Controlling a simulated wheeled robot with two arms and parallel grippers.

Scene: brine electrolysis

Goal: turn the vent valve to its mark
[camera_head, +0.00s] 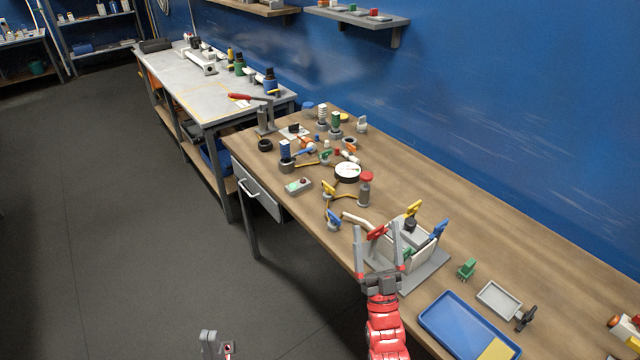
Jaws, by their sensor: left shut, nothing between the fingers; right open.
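A cell-like assembly (426,272) with a pale box on a grey base stands near the table's front edge. It carries red (377,233), yellow (413,209) and blue (439,231) handle-like parts and a black knob (410,225). A red-topped upright fitting (366,189) stands behind it. I cannot tell which part is the vent valve, and no mark is readable. My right gripper (378,226) is open over the front of the assembly, its fingers partly hiding it. My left gripper (208,338) is shut and empty, low over the floor at the bottom edge.
A blue tray (453,325), a grey tray (500,299) and a green clip (467,268) lie right of the assembly. A round black-rimmed gauge (348,172), a button box (298,186) and several small fittings crowd the table's far half. The blue wall borders the back.

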